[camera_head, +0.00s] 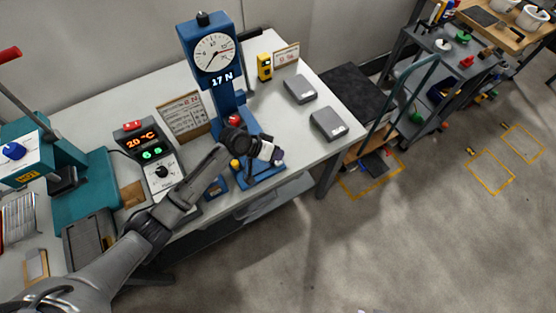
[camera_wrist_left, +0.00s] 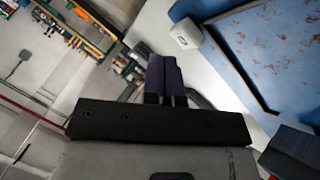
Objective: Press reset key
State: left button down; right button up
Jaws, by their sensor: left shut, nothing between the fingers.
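A blue force tester (camera_head: 231,100) stands on the bench, with a round dial and a display reading 17 N. A red knob (camera_head: 234,118) and a yellow button (camera_head: 235,164) show on its lower part. No key with a readable reset label shows. My left gripper (camera_head: 277,155) is over the tester's blue base, shut and empty; my wrist hides part of the base. In the left wrist view its dark fingers (camera_wrist_left: 165,80) are together, apart in the picture from a small white block (camera_wrist_left: 185,34) beside a scuffed blue surface (camera_wrist_left: 275,50). My right gripper is out of view.
A controller (camera_head: 150,160) with red and green digits stands left of the tester, close to my left arm. A card (camera_head: 184,117) stands behind. Two grey boxes (camera_head: 328,124) (camera_head: 300,89) and a yellow device (camera_head: 265,67) are on the right. A trolley (camera_head: 360,98) stands beside the bench.

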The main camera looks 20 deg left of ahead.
pick_arm(q)
jog(key=shift+f, duration=0.1)
dwell(0.3)
jog(key=shift+f, duration=0.25)
jog(key=shift+f, duration=0.55)
dwell(1.0)
jog(key=shift+r, duration=0.35)
jog(key=shift+r+p, duration=0.55)
jog(key=shift+p, duration=0.25)
